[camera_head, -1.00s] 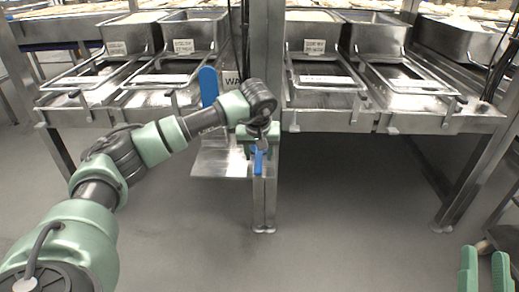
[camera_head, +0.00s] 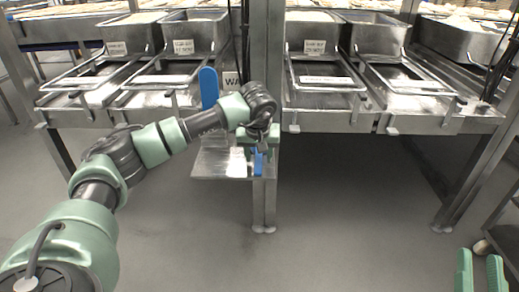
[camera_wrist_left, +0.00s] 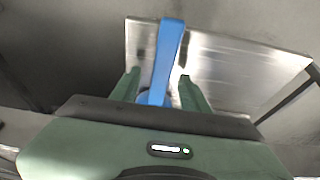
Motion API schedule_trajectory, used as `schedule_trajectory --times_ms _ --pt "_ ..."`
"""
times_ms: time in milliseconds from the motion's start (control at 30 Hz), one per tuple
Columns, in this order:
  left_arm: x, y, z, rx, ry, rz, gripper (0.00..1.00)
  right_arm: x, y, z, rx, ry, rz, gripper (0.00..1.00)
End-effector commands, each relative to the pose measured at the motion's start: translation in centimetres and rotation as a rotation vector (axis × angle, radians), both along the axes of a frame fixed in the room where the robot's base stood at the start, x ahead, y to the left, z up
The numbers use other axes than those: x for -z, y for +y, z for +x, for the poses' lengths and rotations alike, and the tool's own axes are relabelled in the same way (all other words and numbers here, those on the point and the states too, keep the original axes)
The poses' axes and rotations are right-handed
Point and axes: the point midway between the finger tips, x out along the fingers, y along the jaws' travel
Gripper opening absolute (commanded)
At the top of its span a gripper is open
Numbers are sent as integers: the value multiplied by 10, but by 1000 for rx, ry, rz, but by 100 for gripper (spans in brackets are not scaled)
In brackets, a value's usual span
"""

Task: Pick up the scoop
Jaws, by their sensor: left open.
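The scoop shows as a blue handle (camera_head: 258,163) at a small metal shelf by the table's middle post. In the left wrist view the blue handle (camera_wrist_left: 168,50) runs between my left gripper's fingers. My left gripper (camera_head: 257,142) is open around the handle, with a gap visible at the right finger. The gripper also shows in the left wrist view (camera_wrist_left: 159,76). The scoop's far end is not clearly visible. My right gripper (camera_head: 480,264) is at the bottom right, its two green fingers apart with nothing between them.
The metal shelf (camera_head: 215,165) is below my left gripper. An upright blue paddle-like piece (camera_head: 209,87) stands just left of it. A metal post (camera_head: 265,205) is close by. Metal bins (camera_head: 313,35) and trays line the table. The floor in front is clear.

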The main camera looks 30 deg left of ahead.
Motion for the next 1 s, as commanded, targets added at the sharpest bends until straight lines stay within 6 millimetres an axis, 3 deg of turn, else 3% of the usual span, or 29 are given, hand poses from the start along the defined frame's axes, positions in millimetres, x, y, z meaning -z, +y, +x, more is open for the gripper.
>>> schedule_trajectory --times_ms 300,467,500,1000 --pt "1 0 0 0 0 0 45 1 0 0 1 7 -1 30" --pt "0 0 0 0 0 0 4 1 0 0 0 7 -2 30" --pt "0 0 0 0 0 0 0 1 0 0 0 7 -2 30" --pt "-3 0 0 0 -2 -1 0 -6 2 -5 -9 -45 12 30"
